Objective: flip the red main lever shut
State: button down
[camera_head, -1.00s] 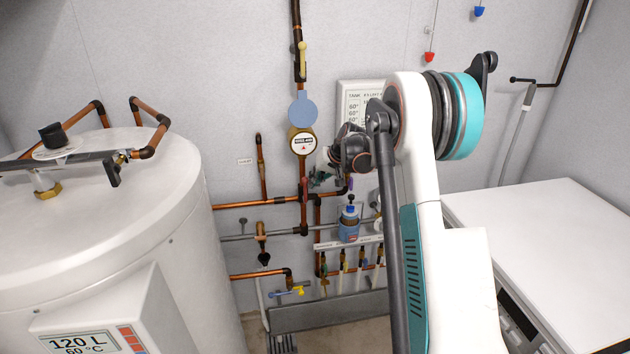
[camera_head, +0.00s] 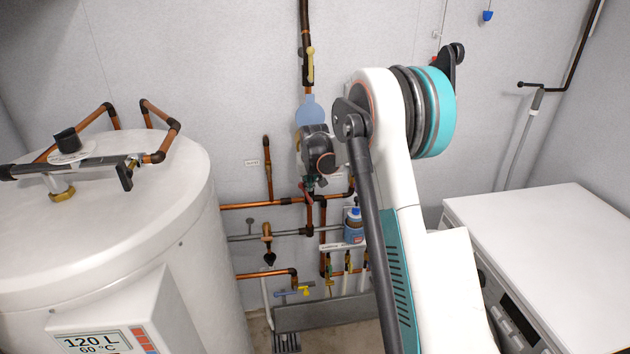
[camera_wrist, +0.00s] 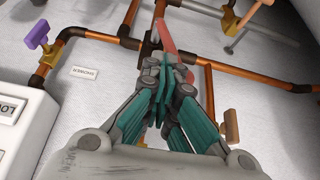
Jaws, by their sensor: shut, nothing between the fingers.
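The red lever (camera_wrist: 164,33) is a flat bar in the wrist view, at a copper pipe junction just beyond my fingertips. In the head view my gripper (camera_head: 311,185) is mostly hidden by my wrist.
Copper pipes (camera_wrist: 215,67) cross the wall close around my gripper. The white tank (camera_head: 120,230) stands left and a white appliance (camera_head: 550,230) right. A blue-capped bottle (camera_head: 354,227) is below right.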

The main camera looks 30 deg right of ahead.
jog(key=w+a+f+n+g+h+b, duration=0.1)
jog(key=w+a+f+n+h+b, duration=0.1)
jog(key=a+f+h, duration=0.4)
jog(key=shift+a+f+g+h+b, duration=0.4)
jog(key=shift+a+h+b, duration=0.2)
jog(key=shift+a+h, duration=0.35)
jog(key=shift+f, duration=0.15)
dwell(0.3)
notch_tip(320, 180, up, 10)
jog(key=shift+r, duration=0.2)
dwell(0.4)
dwell(0.4)
